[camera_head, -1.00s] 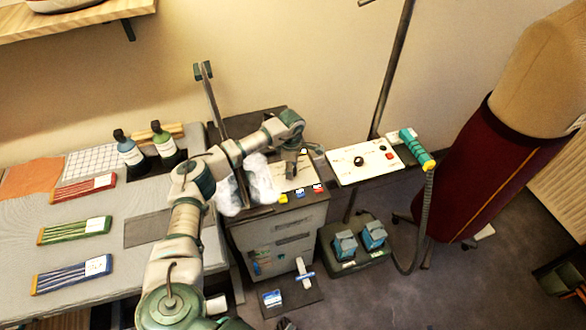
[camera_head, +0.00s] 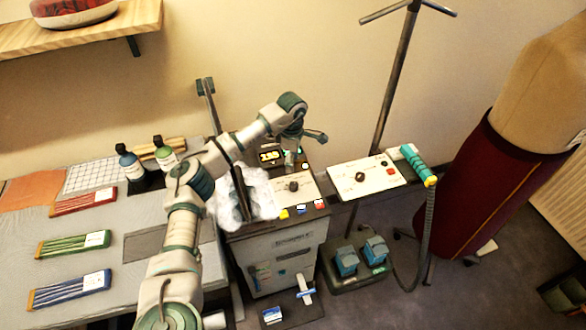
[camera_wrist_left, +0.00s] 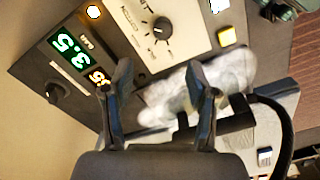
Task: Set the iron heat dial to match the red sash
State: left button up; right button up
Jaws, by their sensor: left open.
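The cream plate (camera_head: 306,187) on the cabinet top carries a black dial (camera_head: 293,185). In the left wrist view, the dial (camera_wrist_left: 162,28) has small printed marks around it, too fine to read. My left gripper (camera_head: 305,152) is open and empty, behind and above the plate in the head view. Its fingers (camera_wrist_left: 158,76) are apart and short of the dial in the left wrist view. A red striped bundle with a white tag (camera_head: 83,202), likely the red sash, lies on the grey table at the left; its tag is unreadable. My right gripper is not in view.
Yellow (camera_head: 284,213), blue and red buttons line the plate's front. A white cloudy mass (camera_head: 258,195) is beside it. A lit display (camera_wrist_left: 68,52) reads 3.5. Another dial panel (camera_head: 350,180) and a teal handle (camera_head: 415,162) stand right. A dark red skirt (camera_head: 500,180) is farther right.

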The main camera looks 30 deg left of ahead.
pick_arm(q)
jog(key=shift+r, duration=0.1)
jog(key=s+a+r+t+h, duration=0.1)
jog(key=s+a+r+h, duration=0.1)
jog(key=a+r+h, duration=0.3)
jog(key=m+b, duration=0.1)
send_near(293, 183)
jog(key=shift+y, duration=0.3)
jog(key=x, duration=0.8)
jog(key=shift+s+d+f, duration=0.1)
jog(key=shift+d+f, duration=0.1)
jog(key=shift+d, duration=0.15)
jog(key=shift+f, duration=0.3)
jog(key=shift+d+f, duration=0.15)
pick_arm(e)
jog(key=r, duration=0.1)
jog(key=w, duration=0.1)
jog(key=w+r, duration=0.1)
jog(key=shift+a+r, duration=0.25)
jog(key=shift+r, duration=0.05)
